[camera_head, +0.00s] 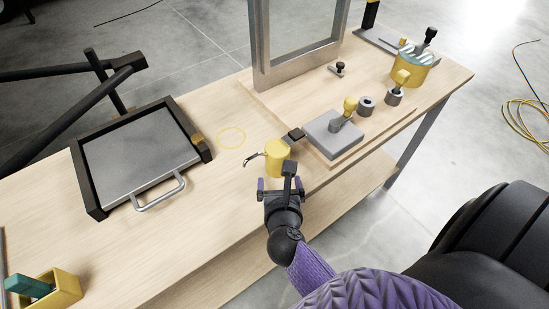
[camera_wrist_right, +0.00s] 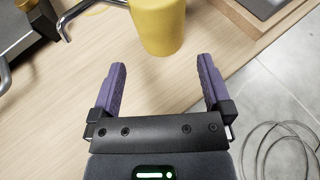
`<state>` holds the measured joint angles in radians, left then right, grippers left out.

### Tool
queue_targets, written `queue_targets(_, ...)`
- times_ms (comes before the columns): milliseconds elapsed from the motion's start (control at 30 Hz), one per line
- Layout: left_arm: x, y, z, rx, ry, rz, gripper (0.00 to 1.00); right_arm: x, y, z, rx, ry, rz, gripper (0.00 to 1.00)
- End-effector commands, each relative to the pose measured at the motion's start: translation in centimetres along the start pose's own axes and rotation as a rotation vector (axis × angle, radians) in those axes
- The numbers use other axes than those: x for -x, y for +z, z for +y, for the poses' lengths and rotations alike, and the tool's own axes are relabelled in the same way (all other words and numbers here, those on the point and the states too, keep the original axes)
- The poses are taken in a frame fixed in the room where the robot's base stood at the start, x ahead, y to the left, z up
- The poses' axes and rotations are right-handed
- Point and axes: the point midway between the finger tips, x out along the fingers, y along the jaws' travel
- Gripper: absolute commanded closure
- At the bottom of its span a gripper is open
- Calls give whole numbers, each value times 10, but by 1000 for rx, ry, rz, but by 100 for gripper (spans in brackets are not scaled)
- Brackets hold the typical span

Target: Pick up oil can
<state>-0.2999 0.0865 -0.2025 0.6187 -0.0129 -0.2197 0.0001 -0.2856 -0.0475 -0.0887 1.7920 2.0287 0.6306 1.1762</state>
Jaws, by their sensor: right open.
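My right gripper (camera_head: 276,183) is on the near side of the can. Its purple fingers (camera_wrist_right: 161,65) are open, with bare wood between them and a small gap to the can. My left gripper is not in view.
A black-framed metal plate with a handle (camera_head: 160,195) lies left of the can. A yellow ring (camera_head: 231,137) marks bare wood. A grey block with a yellow knob (camera_head: 334,134) is close on the right. A grey metal frame (camera_head: 260,50) rises behind. A yellow box (camera_head: 62,291) sits front left.

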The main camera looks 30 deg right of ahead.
Motion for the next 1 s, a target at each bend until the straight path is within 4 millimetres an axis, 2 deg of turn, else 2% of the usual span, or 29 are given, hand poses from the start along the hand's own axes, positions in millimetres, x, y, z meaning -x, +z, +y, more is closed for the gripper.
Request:
queue_targets(100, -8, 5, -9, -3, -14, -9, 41, -26, -3, -1, -17, -10, 9, 0)
queue_targets(167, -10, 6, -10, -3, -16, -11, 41, -35, -3, -2, -14, -9, 8, 0)
queue_targets(433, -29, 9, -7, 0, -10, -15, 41, -85, -4, -1, -10, -8, 7, 0)
queue_targets(533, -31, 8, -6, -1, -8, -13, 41, -93, -2, -1, -12, -8, 8, 0)
queue_targets(733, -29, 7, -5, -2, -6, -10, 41, -93, -1, -1, -12, -7, 8, 0)
queue_targets(1000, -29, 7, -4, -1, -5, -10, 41, -93, -1, -1, -11, -7, 8, 57)
